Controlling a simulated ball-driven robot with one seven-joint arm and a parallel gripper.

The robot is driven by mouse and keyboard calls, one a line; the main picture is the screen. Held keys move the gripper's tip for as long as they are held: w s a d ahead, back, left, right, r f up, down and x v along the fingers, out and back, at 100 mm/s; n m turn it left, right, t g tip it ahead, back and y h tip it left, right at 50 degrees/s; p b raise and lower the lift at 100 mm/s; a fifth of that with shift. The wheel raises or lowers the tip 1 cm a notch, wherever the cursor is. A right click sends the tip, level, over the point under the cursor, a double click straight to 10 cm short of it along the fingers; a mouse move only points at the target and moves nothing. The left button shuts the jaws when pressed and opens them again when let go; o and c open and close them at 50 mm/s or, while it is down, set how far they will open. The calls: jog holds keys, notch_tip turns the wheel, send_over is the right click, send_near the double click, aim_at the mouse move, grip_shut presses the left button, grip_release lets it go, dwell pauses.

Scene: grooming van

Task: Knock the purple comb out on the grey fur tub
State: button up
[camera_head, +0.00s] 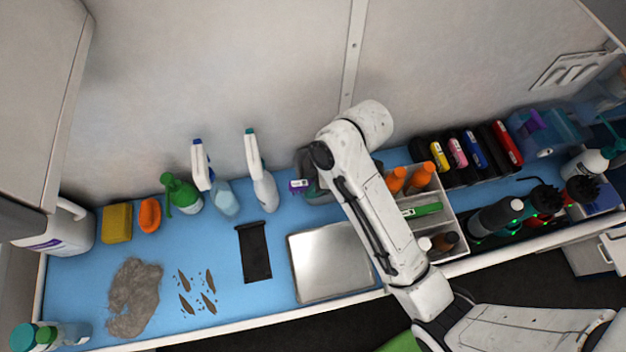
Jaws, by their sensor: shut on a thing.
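My gripper (307,170) is at the back of the blue counter, partly hidden behind my own arm. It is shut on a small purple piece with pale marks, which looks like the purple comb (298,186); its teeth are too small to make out. A rounded grey shape, likely the grey fur tub (318,194), shows just right of and below the comb, mostly covered by my arm. I cannot tell whether the comb touches it.
A metal tray (330,262) and black strip (254,252) lie in front. Spray bottles (262,182) stand left of the gripper. A divided caddy (447,229) is right of my arm. Grey fur (133,297) and dark clippings (197,291) lie at front left.

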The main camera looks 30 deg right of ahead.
aim_at(307, 182)
jog(key=shift+f+b, duration=0.3)
jog(key=shift+f, duration=0.5)
jog(key=shift+s+f+p, duration=0.1)
jog(key=shift+p, duration=0.25)
dwell(1.2)
jog(key=shift+r, duration=3.1)
